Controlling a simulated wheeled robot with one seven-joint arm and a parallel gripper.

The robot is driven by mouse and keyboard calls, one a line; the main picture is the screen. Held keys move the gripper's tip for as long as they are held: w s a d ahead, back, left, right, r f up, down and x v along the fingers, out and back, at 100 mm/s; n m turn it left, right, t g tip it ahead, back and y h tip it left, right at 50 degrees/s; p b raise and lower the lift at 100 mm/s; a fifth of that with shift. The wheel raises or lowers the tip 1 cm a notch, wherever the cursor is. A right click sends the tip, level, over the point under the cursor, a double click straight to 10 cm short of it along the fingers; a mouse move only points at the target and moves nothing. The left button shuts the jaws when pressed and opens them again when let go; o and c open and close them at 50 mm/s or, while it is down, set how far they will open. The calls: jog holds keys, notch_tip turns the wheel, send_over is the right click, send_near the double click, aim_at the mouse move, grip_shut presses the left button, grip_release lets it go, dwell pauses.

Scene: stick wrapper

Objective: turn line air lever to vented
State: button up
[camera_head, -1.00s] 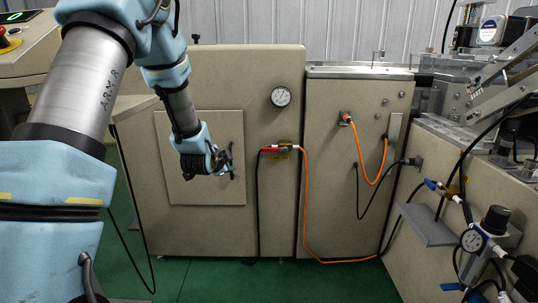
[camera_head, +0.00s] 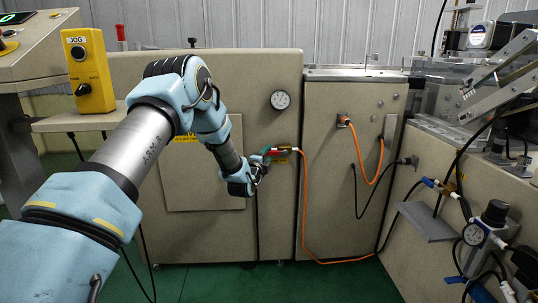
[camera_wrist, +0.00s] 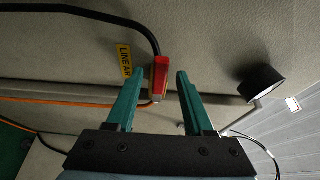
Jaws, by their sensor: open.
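The line air lever is a red handle (camera_wrist: 159,76) on the beige cabinet front, beside a yellow label (camera_wrist: 124,60) reading "LINE AIR". In the head view my gripper (camera_head: 265,160) is in front of the valve and hides most of the handle.
A round gauge (camera_head: 281,99) sits above the valve and sticks out at right in the wrist view (camera_wrist: 262,84). An orange hose (camera_head: 304,210) hangs down from the valve. A yellow jog box (camera_head: 89,70) stands at left. A regulator (camera_head: 473,234) is at right.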

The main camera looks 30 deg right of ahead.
jog(key=shift+x, duration=1.25)
jog(key=shift+c, duration=0.3)
grip_shut()
